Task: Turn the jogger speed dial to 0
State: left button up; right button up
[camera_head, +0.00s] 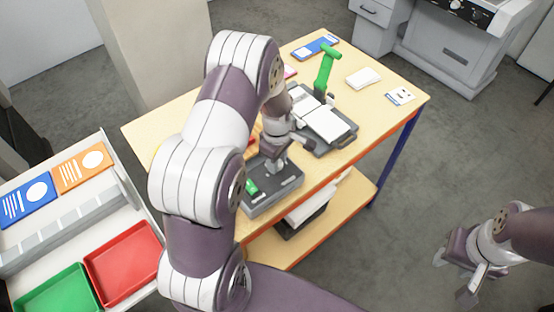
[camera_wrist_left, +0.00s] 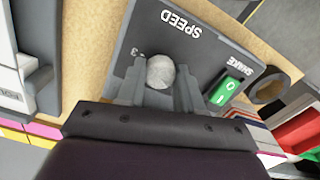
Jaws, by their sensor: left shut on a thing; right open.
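The jogger (camera_head: 262,207) is a dark grey box at the near edge of the wooden table, under my left arm. In the left wrist view its panel (camera_wrist_left: 200,45) shows the word SPEED upside down. The speed dial (camera_wrist_left: 160,71) is a round, light grey knob with a 3 printed beside it. My left gripper (camera_head: 277,165) points down at the panel, and its fingers (camera_wrist_left: 160,88) are shut on the dial from both sides. The dial's pointer cannot be made out. My right gripper (camera_head: 456,277) is open and empty, off the table over the floor.
A green rocker switch (camera_wrist_left: 226,91) labelled SHAKE is close to the dial. Behind the jogger stands a grey device with a green lever (camera_head: 326,70) and white paper. A trolley with red (camera_head: 122,262) and green (camera_head: 58,292) trays is at left.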

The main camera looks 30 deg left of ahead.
pick_arm(q)
jog(key=n, duration=0.5)
jog(key=shift+w+r+n, duration=0.1)
jog(key=shift+w+n, duration=0.05)
jog(key=shift+n, duration=0.15)
dwell(0.4)
jog(key=o, duration=1)
jog(key=shift+o, duration=0.2)
notch_tip(320, 180, up, 13)
jog(key=b, duration=0.3)
